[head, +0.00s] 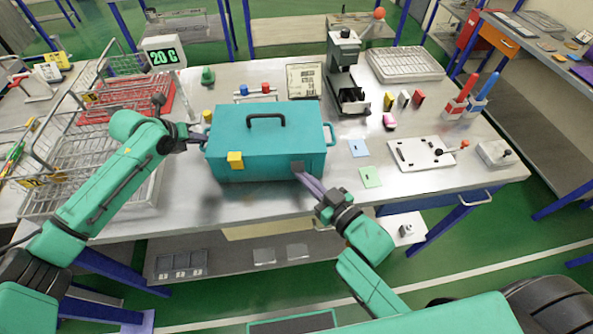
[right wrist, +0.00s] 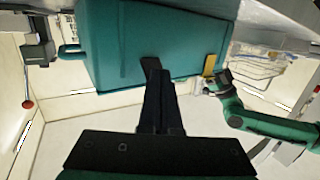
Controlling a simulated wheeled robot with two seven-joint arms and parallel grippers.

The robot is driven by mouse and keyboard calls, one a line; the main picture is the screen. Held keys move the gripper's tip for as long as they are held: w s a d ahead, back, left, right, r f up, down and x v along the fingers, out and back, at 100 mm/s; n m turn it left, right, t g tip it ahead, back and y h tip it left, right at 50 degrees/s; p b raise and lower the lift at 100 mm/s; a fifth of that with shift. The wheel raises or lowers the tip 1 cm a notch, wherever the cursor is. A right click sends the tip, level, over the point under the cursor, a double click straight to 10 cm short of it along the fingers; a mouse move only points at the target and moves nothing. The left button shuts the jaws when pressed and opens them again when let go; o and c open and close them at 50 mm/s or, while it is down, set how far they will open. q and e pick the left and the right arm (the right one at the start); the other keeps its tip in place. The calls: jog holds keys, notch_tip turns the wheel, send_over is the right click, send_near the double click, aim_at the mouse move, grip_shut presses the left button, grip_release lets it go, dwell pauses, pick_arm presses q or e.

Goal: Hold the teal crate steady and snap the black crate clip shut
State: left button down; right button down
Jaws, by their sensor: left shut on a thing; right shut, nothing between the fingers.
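The teal crate (head: 262,152) stands on the bench with its lid down and a black handle (head: 266,119) on top. Its yellow clip (head: 235,160) is at the front left. The black crate clip (head: 297,166) is at the front right; my right gripper partly hides it, and I cannot tell if it is fully shut. My left gripper (head: 197,137) is shut on the crate's left side handle. My right gripper (head: 301,173) is shut and empty, its fingertips at the black clip. The right wrist view shows the crate (right wrist: 130,35) and yellow clip (right wrist: 209,65) beyond the fingers.
A wire rack (head: 122,95) stands at the left. A black-based press (head: 345,70) is behind the crate at the right. A white board (head: 421,154) and coloured cards (head: 370,177) lie to the right. The bench's front edge is just before the crate.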

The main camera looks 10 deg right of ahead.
jog(key=shift+w+r, duration=0.55)
jog(key=shift+r, duration=0.1)
dwell(1.0)
jog(key=shift+s+a, duration=0.2)
jog(key=shift+s, duration=2.3)
pick_arm(q)
jog(key=c, duration=0.8)
grip_release()
pick_arm(e)
jog(key=v, duration=0.7)
jog(key=shift+s, duration=0.2)
jog(key=shift+d, duration=0.15)
